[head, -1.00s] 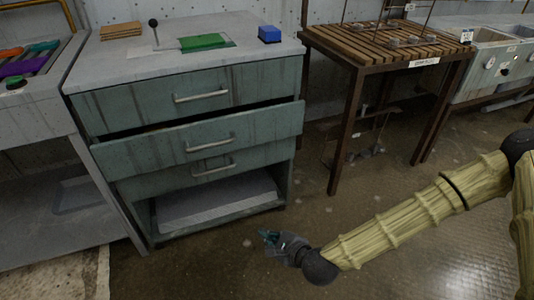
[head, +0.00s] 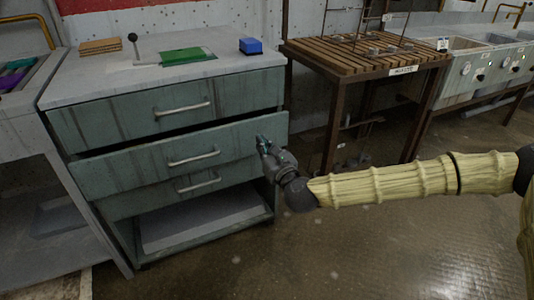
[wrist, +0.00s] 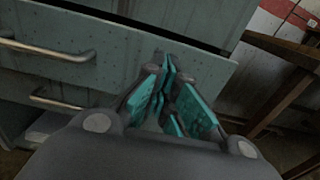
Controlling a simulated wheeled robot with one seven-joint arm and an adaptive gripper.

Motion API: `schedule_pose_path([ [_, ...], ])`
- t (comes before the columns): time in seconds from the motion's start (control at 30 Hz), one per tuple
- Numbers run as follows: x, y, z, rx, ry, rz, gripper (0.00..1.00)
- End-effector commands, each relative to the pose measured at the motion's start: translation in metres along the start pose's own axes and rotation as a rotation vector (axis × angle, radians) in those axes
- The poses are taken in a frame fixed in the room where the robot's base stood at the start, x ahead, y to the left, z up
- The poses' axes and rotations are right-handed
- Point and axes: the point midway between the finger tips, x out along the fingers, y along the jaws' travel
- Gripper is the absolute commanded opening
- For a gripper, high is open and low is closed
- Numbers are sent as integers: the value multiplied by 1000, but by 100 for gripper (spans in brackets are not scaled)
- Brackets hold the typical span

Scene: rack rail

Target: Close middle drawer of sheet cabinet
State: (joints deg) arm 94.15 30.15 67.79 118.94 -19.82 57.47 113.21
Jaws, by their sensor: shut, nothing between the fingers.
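The sheet cabinet is grey-green with a pale worktop (head: 160,72). Its middle drawer (head: 130,170) stands partly pulled out, with a dark gap above its front. The drawer's bar handle (head: 194,159) is at the middle of its front. In the wrist view the middle drawer front (wrist: 130,58) spans the upper part, its handle (wrist: 45,47) at the left. My gripper (head: 262,143) is shut and empty, at the right end of the drawer front. In the wrist view my gripper (wrist: 168,85) points at that right part. Whether the fingertips touch it, I cannot tell.
The top drawer (head: 165,108) looks shut, and the lower drawer (head: 180,190) sits behind the middle one, above an open shelf. A slatted wooden table (head: 365,65) stands to the right, with sinks beyond. The floor in front is clear.

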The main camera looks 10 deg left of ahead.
Motion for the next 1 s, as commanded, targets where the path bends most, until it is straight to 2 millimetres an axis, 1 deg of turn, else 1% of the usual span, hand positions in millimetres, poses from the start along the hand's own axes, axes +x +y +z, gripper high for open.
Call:
schedule_pose_path([
  [0.03, 9, 1, -2, -1, -1, 1, 0],
  [0.3, 53, 1, -2, -2, -1, 0, 0],
  [0.5, 76, 1, -2, -1, 1, 0, 0],
  [0.7, 86, 0, -1, -1, 1, 1, 0],
  [1.0, 87, 0, -1, -1, 2, 1, 0],
])
